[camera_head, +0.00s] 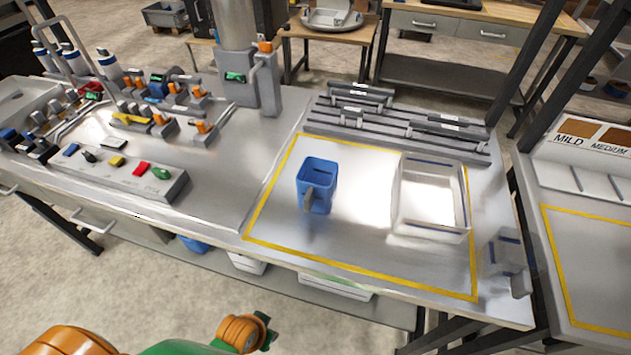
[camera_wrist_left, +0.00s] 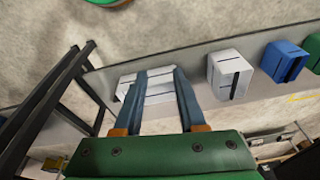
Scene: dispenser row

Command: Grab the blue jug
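The blue jug (camera_head: 317,187) stands upright on the metal bench, inside a yellow taped outline. It is open at the top, and its handle faces the front of the bench. My left gripper (camera_wrist_left: 159,72) shows in the left wrist view with its two blue-grey fingers apart and nothing between them. That view shows bins low under the bench, not the jug. In the head view, parts of my left arm show at the bottom edge, in front of the bench and well short of the jug. My right gripper is in neither view.
A clear open tray (camera_head: 432,195) stands right of the jug, and a clear jug (camera_head: 504,252) is at the bench's right edge. A grey rail rack (camera_head: 395,130) lies behind. A button panel (camera_head: 130,172) is at left. White bins (camera_wrist_left: 230,78) and a blue bin (camera_wrist_left: 285,60) sit below.

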